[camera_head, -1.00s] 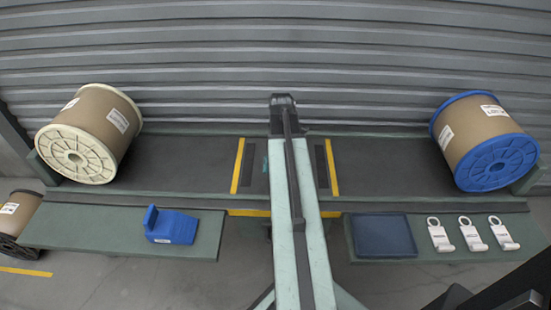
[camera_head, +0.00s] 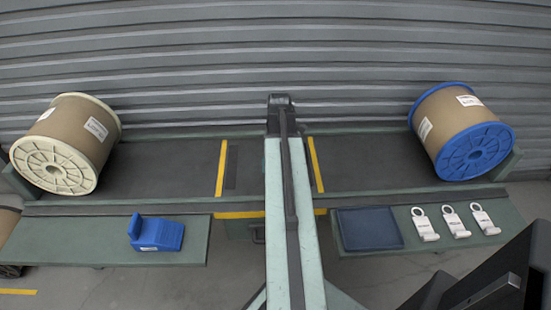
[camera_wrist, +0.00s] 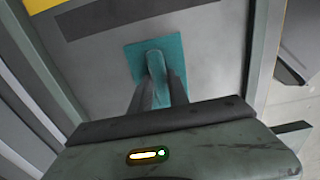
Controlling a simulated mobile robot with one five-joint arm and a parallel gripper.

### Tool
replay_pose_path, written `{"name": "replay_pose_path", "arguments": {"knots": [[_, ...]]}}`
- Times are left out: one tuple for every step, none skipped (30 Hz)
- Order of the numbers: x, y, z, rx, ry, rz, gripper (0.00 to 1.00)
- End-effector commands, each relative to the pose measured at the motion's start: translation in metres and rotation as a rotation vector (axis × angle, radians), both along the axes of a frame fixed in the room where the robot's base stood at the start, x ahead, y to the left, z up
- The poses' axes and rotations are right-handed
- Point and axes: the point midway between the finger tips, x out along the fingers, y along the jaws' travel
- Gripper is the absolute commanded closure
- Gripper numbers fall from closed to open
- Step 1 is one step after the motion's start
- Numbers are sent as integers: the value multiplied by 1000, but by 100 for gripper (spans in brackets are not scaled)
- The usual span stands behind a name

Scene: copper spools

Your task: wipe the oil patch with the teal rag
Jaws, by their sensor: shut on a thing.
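The teal rag (camera_wrist: 137,50) shows in the wrist view as a flat square with a raised ridge in its middle. My gripper (camera_wrist: 160,82) is shut on that ridge, one dark finger on each side. The rag is over a grey surface; I cannot tell whether it touches it.
A cream-flanged spool (camera_head: 68,145) stands left and a blue-flanged spool (camera_head: 462,132) right on the dark bench (camera_head: 175,165). A blue block (camera_head: 158,235) lies on the left shelf. A dark blue mat (camera_head: 368,229) and white tags (camera_head: 425,225) lie on the right shelf. Yellow stripes (camera_head: 221,168) mark the middle.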

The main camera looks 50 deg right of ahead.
Motion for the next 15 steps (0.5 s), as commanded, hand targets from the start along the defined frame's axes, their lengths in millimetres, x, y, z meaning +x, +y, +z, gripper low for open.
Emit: {"name": "replay_pose_path", "arguments": {"knots": [[-3, -3, -1, -3, 3, -3, 100], [-5, -4, 0, -3, 3, -3, 100], [-7, -7, 0, -3, 3, -4, 100], [-9, -9, 0, -3, 3, -4, 100], [-12, -11, 0, -3, 3, -3, 100], [-15, -14, 1, -3, 3, -4, 100], [-18, -16, 1, -3, 3, -4, 100], [-20, -18, 1, -3, 3, -4, 100], [-22, -20, 1, -3, 3, -4, 100], [-24, -21, 1, -2, 2, -3, 100], [-25, -22, 1, -2, 2, -2, 100], [-26, -23, 1, -2, 2, -2, 100], [-26, -23, 1, -2, 2, -1, 100], [-26, -23, 1, -2, 2, -1, 100], [-26, -22, 1, -2, 2, -1, 100]]}}
